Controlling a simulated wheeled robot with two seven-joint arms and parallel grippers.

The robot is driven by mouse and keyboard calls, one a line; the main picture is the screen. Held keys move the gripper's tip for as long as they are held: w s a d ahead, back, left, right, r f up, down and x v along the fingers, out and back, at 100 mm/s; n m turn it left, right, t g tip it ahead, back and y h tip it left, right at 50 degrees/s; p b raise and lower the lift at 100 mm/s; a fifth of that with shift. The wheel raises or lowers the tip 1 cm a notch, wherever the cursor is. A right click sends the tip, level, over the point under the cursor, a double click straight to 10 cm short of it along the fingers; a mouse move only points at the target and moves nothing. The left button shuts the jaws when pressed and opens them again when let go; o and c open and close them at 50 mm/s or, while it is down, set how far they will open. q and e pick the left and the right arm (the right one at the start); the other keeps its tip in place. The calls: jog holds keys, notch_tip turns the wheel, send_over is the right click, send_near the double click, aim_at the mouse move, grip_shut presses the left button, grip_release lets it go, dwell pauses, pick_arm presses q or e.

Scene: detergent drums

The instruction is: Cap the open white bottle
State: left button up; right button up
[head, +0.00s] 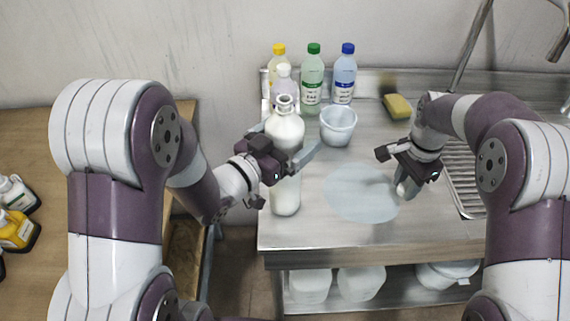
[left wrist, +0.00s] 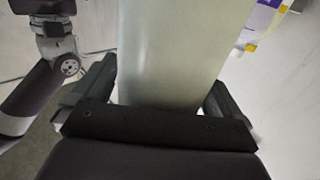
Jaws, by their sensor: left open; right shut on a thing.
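The open white bottle (head: 286,190) stands upright near the front left of the steel counter, its neck bare. In the left wrist view, its pale body (left wrist: 170,50) fills the space between the fingers. My left gripper (head: 289,138) is open around the bottle's upper body, one finger on each side. In the left wrist view, the left gripper (left wrist: 155,95) shows fingers beside the bottle; whether they touch it I cannot tell. My right gripper (head: 403,182) is shut on a small whitish thing (head: 403,189) that looks like a cap, low over the counter's right part. The fingers partly hide it.
A translucent tub (head: 338,125) stands behind the bottle. Capped green (head: 313,85) and blue-capped (head: 344,80) bottles stand at the back, with others. A yellow sponge (head: 397,106) lies near the sink (head: 462,175). A pale blue round mat (head: 355,192) lies clear between the grippers.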

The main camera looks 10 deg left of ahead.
aim_at(293, 119)
dwell(0.3)
pick_arm(q)
jog(key=shift+w+r, duration=0.1)
grip_shut()
jog(key=shift+r, duration=0.75)
jog(key=r, duration=0.3)
jog(key=shift+d, duration=0.2)
jog(key=s+d+r, duration=0.2)
jog(key=d+r, duration=0.4)
jog(key=d, duration=0.5)
jog(key=shift+s+r, duration=0.2)
jog(key=shift+r, duration=0.1)
